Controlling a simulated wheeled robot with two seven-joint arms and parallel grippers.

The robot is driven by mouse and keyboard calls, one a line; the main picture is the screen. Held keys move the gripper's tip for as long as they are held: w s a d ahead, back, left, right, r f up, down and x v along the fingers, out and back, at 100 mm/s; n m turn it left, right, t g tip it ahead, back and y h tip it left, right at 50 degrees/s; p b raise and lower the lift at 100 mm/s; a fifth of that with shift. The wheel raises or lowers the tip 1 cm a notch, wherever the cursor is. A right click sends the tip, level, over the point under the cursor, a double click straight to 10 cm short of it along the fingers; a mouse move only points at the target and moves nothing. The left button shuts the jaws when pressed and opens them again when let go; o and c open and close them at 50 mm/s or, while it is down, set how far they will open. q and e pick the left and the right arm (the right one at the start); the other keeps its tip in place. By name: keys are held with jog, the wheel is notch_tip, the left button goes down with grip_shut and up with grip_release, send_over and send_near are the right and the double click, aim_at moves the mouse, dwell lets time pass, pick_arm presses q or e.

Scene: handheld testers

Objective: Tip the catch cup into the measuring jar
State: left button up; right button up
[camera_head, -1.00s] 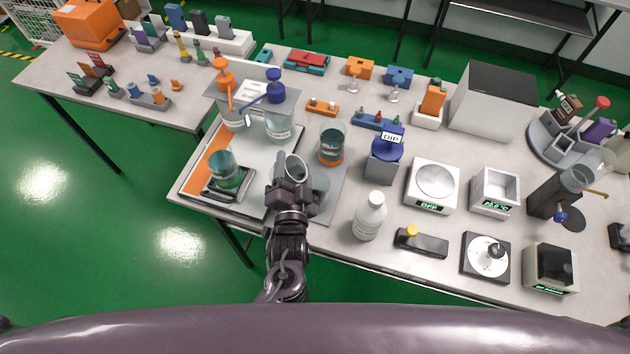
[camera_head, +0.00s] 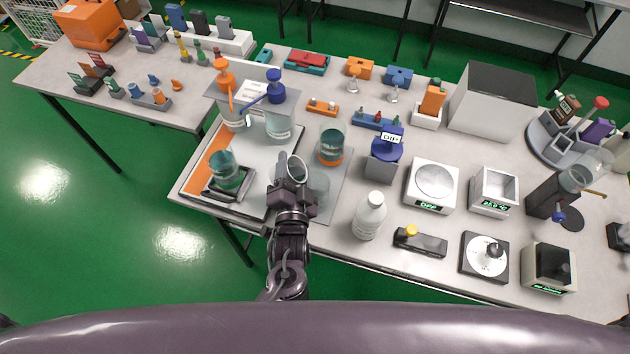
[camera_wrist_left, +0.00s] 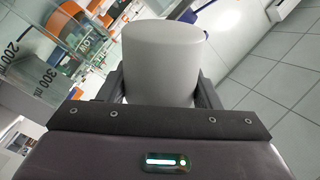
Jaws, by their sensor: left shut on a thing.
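My left gripper (camera_head: 291,172) is shut on the catch cup, a plain light grey cylinder (camera_wrist_left: 165,60) that fills the middle of the left wrist view between the two fingers. In the head view the cup's round mouth (camera_head: 295,166) shows just above the fingers. In the left wrist view the jar's wall with 200 and 300 ml marks (camera_wrist_left: 38,72) fills the left side, slanted in the picture. The cup's contents are hidden. My right gripper is not in view.
A beaker of teal liquid (camera_head: 227,171) stands on a small black scale at left. An orange-topped dispenser (camera_head: 225,75) and a blue-topped dispenser (camera_head: 274,95) stand behind. A white bottle (camera_head: 369,217) stands front right.

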pick_arm(q)
jog(key=shift+m+p, duration=0.3)
jog(key=shift+d+f+m+p, duration=0.2)
jog(key=shift+m+p, duration=0.35)
jog(key=shift+m, duration=0.3)
jog(key=shift+d+f+m+p, duration=0.15)
jog(key=shift+m+p, duration=0.4)
jog(key=shift+m, duration=0.3)
dwell(3.6)
jog(key=shift+d+m+p, duration=0.15)
jog(key=shift+m+p, duration=0.35)
jog(key=shift+p, duration=0.05)
dwell(1.9)
